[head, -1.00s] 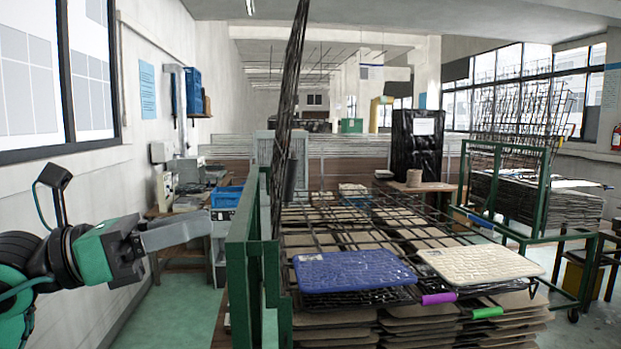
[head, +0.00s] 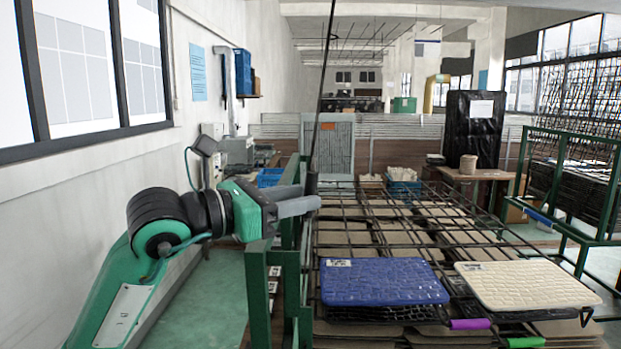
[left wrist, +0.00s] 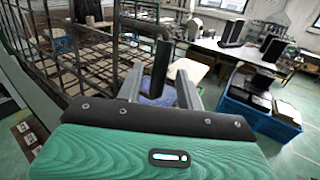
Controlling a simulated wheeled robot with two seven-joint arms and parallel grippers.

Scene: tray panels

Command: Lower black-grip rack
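The raised wire rack (head: 325,100) stands nearly upright, seen almost edge-on in the head view. Its black grip (head: 312,184) is on its near edge, at the tip of my left gripper (head: 312,204). In the left wrist view the rack's wire mesh (left wrist: 85,62) fills the left side. The black grip (left wrist: 159,70) lies between the two grey fingers of my left gripper (left wrist: 158,82), which are apart; I see no clear contact. My right gripper is not in view.
Lowered racks (head: 400,215) lie over brown panels, with a blue tray panel (head: 380,282) and a cream one (head: 525,287) on top. Purple (head: 470,324) and green (head: 526,342) grips stick out in front. A green frame post (head: 258,295) stands beside my left arm.

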